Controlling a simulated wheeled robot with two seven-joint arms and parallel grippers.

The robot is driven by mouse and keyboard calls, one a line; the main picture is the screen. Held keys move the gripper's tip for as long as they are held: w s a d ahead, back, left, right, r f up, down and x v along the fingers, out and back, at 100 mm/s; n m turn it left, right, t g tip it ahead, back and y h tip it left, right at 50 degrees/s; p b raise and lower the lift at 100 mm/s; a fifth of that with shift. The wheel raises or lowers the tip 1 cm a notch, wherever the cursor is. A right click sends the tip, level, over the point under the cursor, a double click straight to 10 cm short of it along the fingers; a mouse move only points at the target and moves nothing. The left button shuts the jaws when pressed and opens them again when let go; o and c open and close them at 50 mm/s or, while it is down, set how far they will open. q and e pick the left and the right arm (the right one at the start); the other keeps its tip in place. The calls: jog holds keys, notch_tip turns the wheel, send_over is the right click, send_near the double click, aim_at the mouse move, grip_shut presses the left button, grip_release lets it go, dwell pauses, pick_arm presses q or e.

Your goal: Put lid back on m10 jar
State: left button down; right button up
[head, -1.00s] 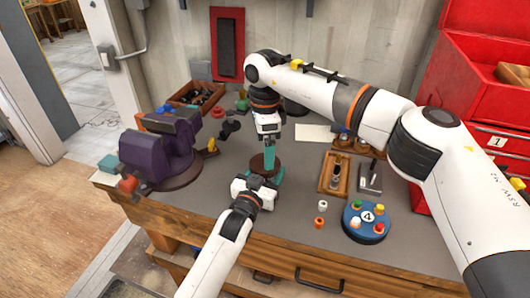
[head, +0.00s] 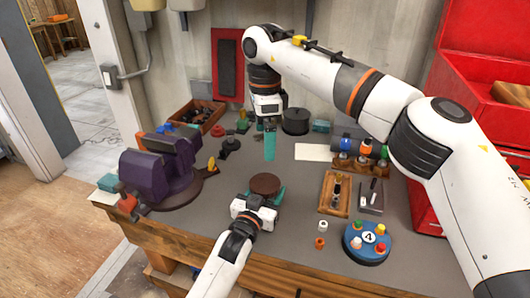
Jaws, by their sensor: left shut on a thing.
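A brown round-topped piece (head: 265,183), which looks like the jar with its lid, is at the bench's front middle. No m10 label is readable, and I cannot tell whether the top is a separate lid seated on the jar. My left gripper (head: 262,195) is shut on it from the front, with teal fingers at its sides. Its lower part is hidden by the gripper. My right gripper (head: 270,147) points down behind the brown piece, apart from it. Its teal fingers overlap in this view, so its opening is unclear, and no held thing shows between them.
A purple vise (head: 160,170) stands on the left. A black round pot (head: 296,121) is behind the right gripper. A wooden tray (head: 335,208), a blue numbered disc (head: 367,255) and small white and orange pieces lie to the right. Bare grey bench surrounds the brown piece.

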jog(key=shift+r, duration=1.65)
pick_arm(q)
jog(key=shift+c, duration=1.4)
grip_release()
jog(key=b+v, duration=0.1)
jog(key=v, duration=1.1)
jog(key=shift+b, duration=0.3)
pick_arm(e)
jog(key=shift+f, duration=0.8)
